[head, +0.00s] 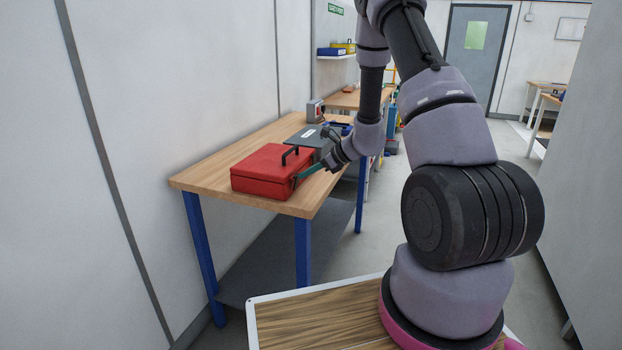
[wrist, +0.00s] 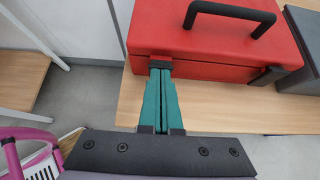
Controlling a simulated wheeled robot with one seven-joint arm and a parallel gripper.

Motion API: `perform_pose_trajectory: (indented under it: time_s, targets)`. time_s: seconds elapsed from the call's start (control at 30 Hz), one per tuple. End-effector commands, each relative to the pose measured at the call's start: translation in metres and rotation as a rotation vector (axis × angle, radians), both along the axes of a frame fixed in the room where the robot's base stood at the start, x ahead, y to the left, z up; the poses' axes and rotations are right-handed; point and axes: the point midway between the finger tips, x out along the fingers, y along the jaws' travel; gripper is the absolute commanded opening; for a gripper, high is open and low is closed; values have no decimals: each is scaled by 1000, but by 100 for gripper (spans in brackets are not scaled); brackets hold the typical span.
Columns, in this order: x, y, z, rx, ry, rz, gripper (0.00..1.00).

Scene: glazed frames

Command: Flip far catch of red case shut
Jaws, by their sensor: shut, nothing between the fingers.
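The closed red case (head: 262,166) lies on the wooden bench with its black handle on the lid; it also fills the top of the wrist view (wrist: 215,60). A black catch (wrist: 268,76), the far one, shows at the right of the case's front side in the wrist view. It seems to stick out from the side, but its exact position is hard to tell. In the head view my gripper (head: 298,178) is at the case's right side.
The wooden bench (head: 215,178) has blue legs and is bare in front of the case. A dark grey flat case (head: 303,136) lies just beyond the red one. A small grey device (head: 315,110) stands farther back. A wall runs along the left.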

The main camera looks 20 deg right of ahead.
Motion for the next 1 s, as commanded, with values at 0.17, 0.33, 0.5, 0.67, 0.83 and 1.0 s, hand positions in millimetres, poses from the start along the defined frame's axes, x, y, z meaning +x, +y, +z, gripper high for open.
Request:
perform_pose_trajectory:
  time_s: [0.17,0.33,0.5,0.67,0.83,1.0]
  targets:
    - [0,0,0,-11,11,0,0]
    - [1,1,1,-11,9,0,0]
    - [1,1,8,-10,7,1,0]
    - [1,1,15,-9,7,2,0]
    - [0,1,16,-10,9,2,0]
    - [0,0,16,-9,8,2,0]
